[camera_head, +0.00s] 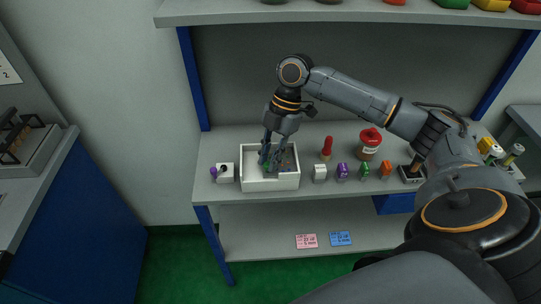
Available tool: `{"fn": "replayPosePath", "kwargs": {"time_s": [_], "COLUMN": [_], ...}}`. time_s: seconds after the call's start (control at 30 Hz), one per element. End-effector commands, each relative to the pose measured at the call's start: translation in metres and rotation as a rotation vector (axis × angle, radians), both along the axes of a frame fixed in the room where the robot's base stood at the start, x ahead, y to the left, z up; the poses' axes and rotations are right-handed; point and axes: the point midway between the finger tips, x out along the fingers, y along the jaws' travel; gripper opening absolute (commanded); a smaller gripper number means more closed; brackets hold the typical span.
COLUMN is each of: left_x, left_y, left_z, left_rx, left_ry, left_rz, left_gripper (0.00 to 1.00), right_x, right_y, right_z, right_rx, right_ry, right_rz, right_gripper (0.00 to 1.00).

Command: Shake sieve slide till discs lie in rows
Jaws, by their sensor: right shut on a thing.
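A white open box (269,185) stands on the grey shelf, left of its middle. Inside it is a small grey and purplish item, which may be the sieve slide; no separate discs can be told at this size. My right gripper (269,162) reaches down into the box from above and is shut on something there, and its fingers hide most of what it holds. My left gripper is not in view.
A white block with a purple knob (223,173) stands left of the box. Right of it stand a red-topped jar (369,145), a red bottle (326,149) and several small coloured holders. Pink (306,241) and blue (340,239) cards are on the lower shelf. An upper shelf (340,13) overhangs.

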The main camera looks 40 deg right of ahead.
Motion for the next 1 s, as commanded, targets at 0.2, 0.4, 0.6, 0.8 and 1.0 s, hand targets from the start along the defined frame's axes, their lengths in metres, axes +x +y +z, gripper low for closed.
{"fn": "replayPosePath", "kwargs": {"time_s": [0.2,0.4,0.6,0.8,1.0], "left_x": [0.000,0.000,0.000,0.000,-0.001], "left_y": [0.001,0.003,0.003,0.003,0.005], "left_z": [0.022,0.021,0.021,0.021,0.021], "left_rx": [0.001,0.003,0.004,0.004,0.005], "left_ry": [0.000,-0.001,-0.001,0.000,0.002], "left_rz": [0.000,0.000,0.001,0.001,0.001], "left_gripper": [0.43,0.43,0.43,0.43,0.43], "right_x": [0.011,0.013,0.013,0.013,0.015], "right_y": [0.019,0.021,0.021,0.021,0.018], "right_z": [0.005,0.001,0.001,0.001,0.008], "right_rx": [0.004,0.000,0.000,0.000,0.001], "right_ry": [0.001,-0.001,-0.001,-0.001,-0.002], "right_rz": [0.002,0.000,0.000,0.000,-0.002], "right_gripper": [0.00,0.00,0.29,0.29,0.29]}}
